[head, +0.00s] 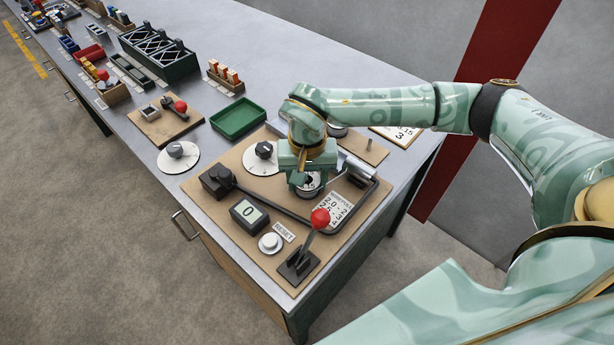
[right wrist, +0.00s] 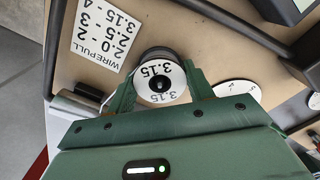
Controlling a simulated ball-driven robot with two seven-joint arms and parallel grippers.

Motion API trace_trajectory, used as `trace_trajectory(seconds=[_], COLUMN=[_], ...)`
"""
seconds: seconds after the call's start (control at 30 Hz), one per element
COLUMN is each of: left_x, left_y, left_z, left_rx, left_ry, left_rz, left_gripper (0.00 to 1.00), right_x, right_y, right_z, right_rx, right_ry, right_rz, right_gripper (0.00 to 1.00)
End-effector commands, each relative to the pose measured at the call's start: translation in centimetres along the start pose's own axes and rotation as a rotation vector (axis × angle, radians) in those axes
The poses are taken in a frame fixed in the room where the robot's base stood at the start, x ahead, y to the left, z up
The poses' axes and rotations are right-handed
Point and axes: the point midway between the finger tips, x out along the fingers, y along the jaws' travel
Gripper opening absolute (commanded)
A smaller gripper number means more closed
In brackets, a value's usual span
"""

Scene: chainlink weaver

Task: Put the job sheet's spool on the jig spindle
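A spool with a white top marked 3.15 (right wrist: 160,82) lies between the two fingers of my right gripper (right wrist: 161,92) in the right wrist view. The fingers appear to touch it on both sides. In the head view my right gripper (head: 308,176) is low over the jig board (head: 250,183), and the spool's white top (head: 309,184) shows under it. A dark hub fills the spool's centre; I cannot tell whether the spindle is through it. A job sheet (head: 398,134), partly hidden by my arm, shows "15" and "3". My left gripper is not in view.
A WIRE PULL chart (head: 337,209), a red-knobbed lever (head: 320,218), a counter reading 0 (head: 249,212) and a reset button (head: 270,243) are on the board. A wooden base with a peg (head: 368,148) is behind.

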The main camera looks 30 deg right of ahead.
Motion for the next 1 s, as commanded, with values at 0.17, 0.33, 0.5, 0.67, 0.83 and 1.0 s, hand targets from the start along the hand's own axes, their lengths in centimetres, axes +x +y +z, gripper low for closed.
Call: trace_trajectory(seconds=[0.17, 0.33, 0.5, 0.67, 0.83, 1.0], left_x=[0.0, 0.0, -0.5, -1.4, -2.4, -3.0], left_y=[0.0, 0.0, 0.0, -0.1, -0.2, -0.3], left_z=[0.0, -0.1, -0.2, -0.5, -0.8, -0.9], left_rx=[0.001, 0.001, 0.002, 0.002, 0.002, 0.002], left_ry=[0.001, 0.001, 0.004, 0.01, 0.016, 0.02], left_rz=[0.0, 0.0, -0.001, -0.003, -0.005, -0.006], left_gripper=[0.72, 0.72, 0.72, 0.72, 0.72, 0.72], right_x=[0.0, 0.0, -1.7, -5.7, -10.4, -14.1], right_y=[0.0, 0.0, 0.0, -0.1, 0.0, 0.0], right_z=[0.0, 0.0, -0.1, -0.1, -0.1, -0.1], right_rx=[0.0, 0.0, -0.001, -0.001, 0.0, 0.0], right_ry=[0.0, 0.0, 0.004, 0.007, 0.006, 0.004], right_rz=[0.0, 0.0, -0.002, -0.004, -0.002, -0.001], right_gripper=[0.75, 0.75, 0.75, 0.75, 0.75, 0.75])
